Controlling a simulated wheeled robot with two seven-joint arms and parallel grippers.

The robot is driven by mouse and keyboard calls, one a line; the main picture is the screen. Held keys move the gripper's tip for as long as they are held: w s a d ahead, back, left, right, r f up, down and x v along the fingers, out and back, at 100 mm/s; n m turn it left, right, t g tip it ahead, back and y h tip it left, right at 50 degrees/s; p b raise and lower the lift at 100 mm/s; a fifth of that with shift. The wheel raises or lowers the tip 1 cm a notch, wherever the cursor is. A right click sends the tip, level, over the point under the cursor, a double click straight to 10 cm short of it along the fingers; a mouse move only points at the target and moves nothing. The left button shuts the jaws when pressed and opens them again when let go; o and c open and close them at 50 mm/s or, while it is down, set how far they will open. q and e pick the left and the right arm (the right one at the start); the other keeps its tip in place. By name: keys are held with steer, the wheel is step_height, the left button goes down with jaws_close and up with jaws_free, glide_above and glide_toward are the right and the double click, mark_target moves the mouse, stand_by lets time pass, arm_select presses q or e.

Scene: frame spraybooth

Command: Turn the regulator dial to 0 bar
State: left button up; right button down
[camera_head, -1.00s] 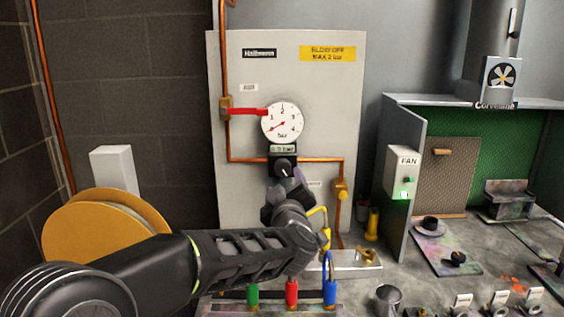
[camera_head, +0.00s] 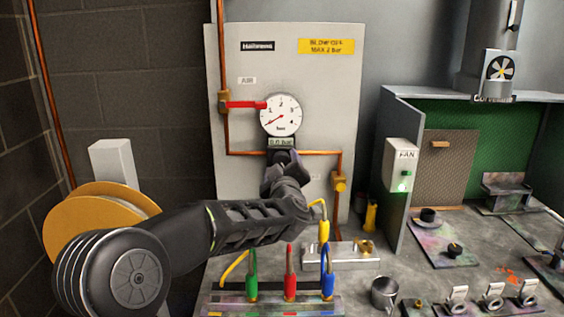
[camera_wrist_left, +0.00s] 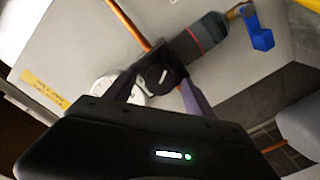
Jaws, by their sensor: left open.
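The regulator dial is a round black knob (camera_wrist_left: 160,78) with a pale pointer mark, seen in the left wrist view. In the head view my gripper mostly hides it, just under a small display (camera_head: 282,142) that seems to read 0.0 bar. Above it is a round white pressure gauge (camera_head: 281,116), its red needle pointing to the lower left near the bottom of the scale. My left gripper (camera_head: 283,159) is open at the dial. In the left wrist view its fingers (camera_wrist_left: 158,80) stand on either side of the knob; I cannot tell whether they touch it.
A red valve handle (camera_head: 246,104) lies level on the copper pipe left of the gauge. A yellow-handled tool, green, red and blue hose fittings (camera_head: 290,275) and a metal cup (camera_head: 384,293) are on the bench below. A fan box (camera_head: 402,165) is at the right.

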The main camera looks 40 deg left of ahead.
arm_select(q)
steer(key=shift+w+a, duration=0.3)
steer(key=shift+w, duration=0.1)
steer(key=shift+c, duration=0.2)
steer(key=c, duration=1.3)
